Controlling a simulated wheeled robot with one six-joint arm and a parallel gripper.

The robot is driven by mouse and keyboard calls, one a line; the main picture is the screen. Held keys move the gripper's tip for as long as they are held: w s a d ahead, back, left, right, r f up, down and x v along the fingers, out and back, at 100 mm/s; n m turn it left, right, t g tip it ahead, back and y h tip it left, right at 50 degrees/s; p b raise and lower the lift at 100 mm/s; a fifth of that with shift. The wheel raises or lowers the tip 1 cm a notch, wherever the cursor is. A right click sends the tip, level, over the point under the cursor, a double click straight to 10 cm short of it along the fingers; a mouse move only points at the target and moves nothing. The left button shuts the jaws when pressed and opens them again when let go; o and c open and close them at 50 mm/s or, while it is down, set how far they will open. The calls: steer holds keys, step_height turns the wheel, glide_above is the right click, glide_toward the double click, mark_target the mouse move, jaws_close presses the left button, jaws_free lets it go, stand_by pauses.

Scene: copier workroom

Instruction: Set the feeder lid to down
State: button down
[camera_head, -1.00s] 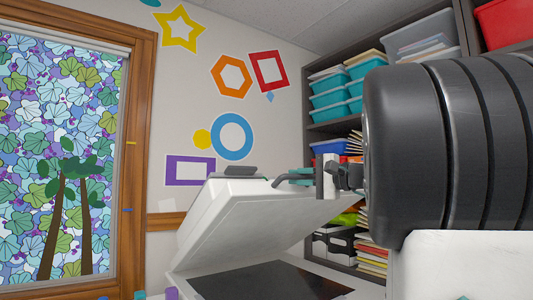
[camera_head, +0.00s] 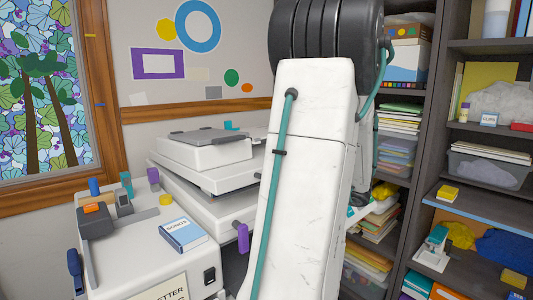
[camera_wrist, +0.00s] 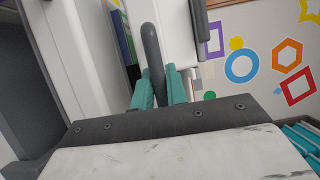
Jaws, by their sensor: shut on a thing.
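The feeder lid (camera_head: 232,178) is the white upper part of the copier in the head view, with a raised feeder unit (camera_head: 200,150) on top. It lies low over the copier body (camera_head: 205,212), close to level. My arm hides its right side, so I cannot tell whether it rests fully on the body. In the wrist view my gripper (camera_wrist: 162,92) has its teal fingers shut on the dark curved lid handle (camera_wrist: 152,55). White panels stand on both sides of the handle there. My gripper is hidden behind my arm in the head view.
Shelves (camera_head: 425,150) full of paper, bins and supplies stand close on the right. A wood-framed window (camera_head: 45,95) is on the left.

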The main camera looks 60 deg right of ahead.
step_height(320, 180, down, 2)
stand_by(0.5)
steer(key=c, duration=1.7)
jaws_free()
steer(key=s, duration=0.7)
steer(key=shift+s, duration=0.4)
steer(key=shift+a, duration=0.1)
